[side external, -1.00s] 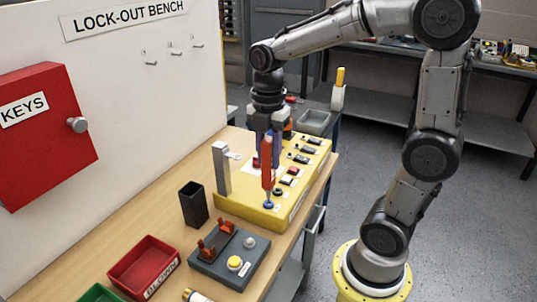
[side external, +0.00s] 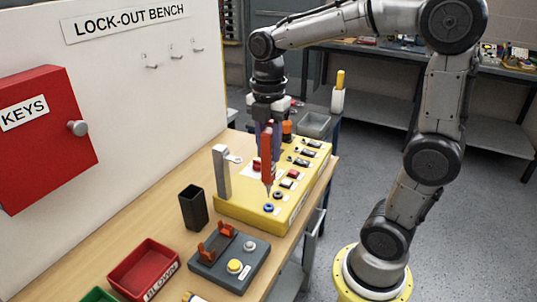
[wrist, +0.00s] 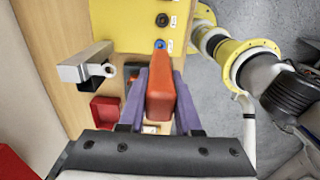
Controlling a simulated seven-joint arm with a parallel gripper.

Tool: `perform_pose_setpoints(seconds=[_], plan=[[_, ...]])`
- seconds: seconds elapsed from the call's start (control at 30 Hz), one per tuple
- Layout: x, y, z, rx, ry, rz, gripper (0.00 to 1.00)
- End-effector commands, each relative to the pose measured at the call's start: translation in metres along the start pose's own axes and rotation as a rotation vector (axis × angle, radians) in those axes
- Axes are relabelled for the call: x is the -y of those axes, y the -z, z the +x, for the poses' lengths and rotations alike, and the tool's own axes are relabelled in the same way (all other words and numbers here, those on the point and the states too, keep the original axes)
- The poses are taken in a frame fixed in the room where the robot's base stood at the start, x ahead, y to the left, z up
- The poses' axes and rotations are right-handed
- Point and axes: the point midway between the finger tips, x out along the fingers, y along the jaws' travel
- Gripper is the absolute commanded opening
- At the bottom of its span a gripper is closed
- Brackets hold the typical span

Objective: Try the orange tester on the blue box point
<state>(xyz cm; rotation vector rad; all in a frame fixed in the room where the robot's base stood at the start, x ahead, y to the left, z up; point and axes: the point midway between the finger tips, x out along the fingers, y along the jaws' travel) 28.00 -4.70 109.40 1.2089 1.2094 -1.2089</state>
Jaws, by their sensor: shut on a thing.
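My gripper (side external: 267,143) is shut on the orange tester (side external: 267,160) and holds it upright, tip down, over the yellow box (side external: 235,207). The blue box point (side external: 268,208) is a blue ring on the near end of the box's top. In the side view the tester's tip is a little above the blue ring, apart from it. In the wrist view the tester (wrist: 163,100) sits between my two purple fingers, and the blue point (wrist: 161,45) shows just beyond it.
A grey post (side external: 221,172) stands at the box's left edge. A black cup (side external: 193,206), a grey block with orange clips and a yellow button (side external: 230,256), and a red tray (side external: 143,268) are on the bench nearby. More sockets and switches line the box top.

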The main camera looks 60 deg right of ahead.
Motion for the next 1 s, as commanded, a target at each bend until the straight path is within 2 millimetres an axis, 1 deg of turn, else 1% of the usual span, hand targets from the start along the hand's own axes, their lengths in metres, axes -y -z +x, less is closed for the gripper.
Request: perform_pose_setpoints(seconds=[0.03,0.5,0.63,0.9,1.0], plan=[[-0.001,0.000,-0.005,0.001,-0.004,0.000,0.00],[0.000,0.000,-0.037,0.000,-0.002,0.000,0.00],[0.000,0.000,-0.041,0.000,-0.001,0.000,0.00],[0.000,0.000,-0.042,0.000,-0.001,0.000,0.00],[-0.001,0.000,-0.048,0.001,-0.004,0.000,0.00]])
